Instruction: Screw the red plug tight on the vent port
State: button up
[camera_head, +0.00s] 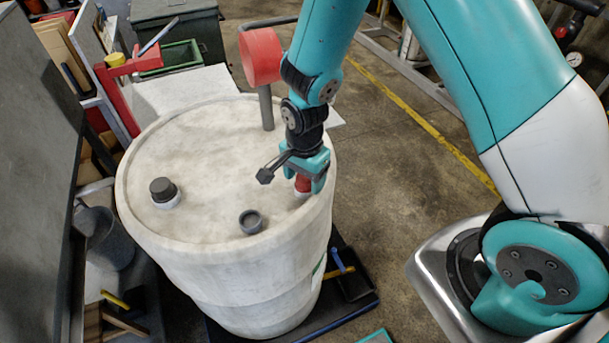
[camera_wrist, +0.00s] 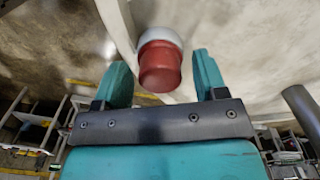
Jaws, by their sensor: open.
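The red plug (camera_head: 303,184) sits on a white port (camera_head: 301,194) near the right rim of the white drum (camera_head: 210,200). In the wrist view the red plug (camera_wrist: 159,68) shows against the pale port (camera_wrist: 161,37), between the tips of my fingers. My gripper (camera_head: 304,180) is over the plug in the head view, and its fingers hide part of it. In the wrist view my gripper (camera_wrist: 163,82) is open, with a gap between the plug and each finger. I cannot tell how tightly the plug sits.
A dark cap (camera_head: 163,189) and a grey open-topped fitting (camera_head: 251,221) stand on the drum top. A grey pipe with a red cylinder (camera_head: 261,56) rises behind my gripper. A red clamp-like stand (camera_head: 117,95) is at the left.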

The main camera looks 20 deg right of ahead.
jog(key=n, duration=1.1)
jog(key=shift+n, duration=0.3)
jog(key=n, duration=0.4)
jog(key=c, duration=1)
jog(key=m, duration=0.6)
jog(key=shift+m, duration=0.3)
jog(key=o, duration=1.1)
